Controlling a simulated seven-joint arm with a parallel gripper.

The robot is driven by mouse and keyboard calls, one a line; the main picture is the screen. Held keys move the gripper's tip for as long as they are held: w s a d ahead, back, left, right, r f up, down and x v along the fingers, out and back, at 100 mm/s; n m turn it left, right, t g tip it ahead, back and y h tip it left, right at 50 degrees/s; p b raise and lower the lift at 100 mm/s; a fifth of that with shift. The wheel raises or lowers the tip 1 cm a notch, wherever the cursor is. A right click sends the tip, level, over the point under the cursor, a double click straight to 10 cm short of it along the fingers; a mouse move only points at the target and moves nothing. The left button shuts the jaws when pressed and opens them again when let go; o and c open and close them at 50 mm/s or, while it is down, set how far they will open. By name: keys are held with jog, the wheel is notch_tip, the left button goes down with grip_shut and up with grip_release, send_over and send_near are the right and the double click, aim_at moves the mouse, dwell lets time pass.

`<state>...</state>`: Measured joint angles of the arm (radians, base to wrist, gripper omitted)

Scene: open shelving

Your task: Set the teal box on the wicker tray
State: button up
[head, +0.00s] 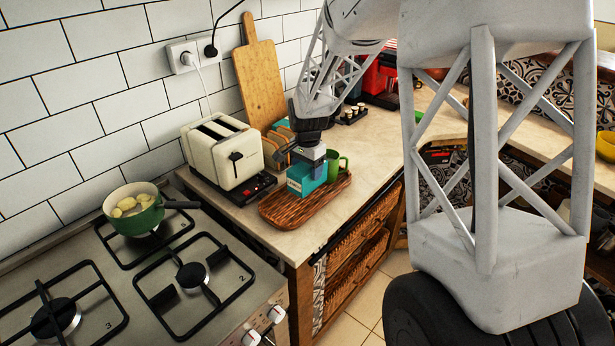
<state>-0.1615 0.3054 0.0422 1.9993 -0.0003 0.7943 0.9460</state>
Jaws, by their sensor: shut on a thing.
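The teal box (303,184) is upright at the left-middle part of the wicker tray (283,214), seen in the head view. I cannot tell whether its base touches the tray or hangs just above it. My gripper (314,167) points down and is shut on the top of the teal box. The fingers partly hide the box's upper edge. The brown tray lies on the counter near its front edge.
A green mug (336,162) stands close to the right of the box. A cream toaster (222,153) stands left of the tray. A green pot (137,215) sits on the stove at left. A cutting board (259,85) leans on the wall. Clear counter lies right of the tray.

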jog(key=shift+f, duration=1.55)
jog(key=o, duration=0.9)
jog(key=shift+f, duration=0.1)
jog(key=shift+o, duration=0.2)
jog(key=shift+r, duration=6.15)
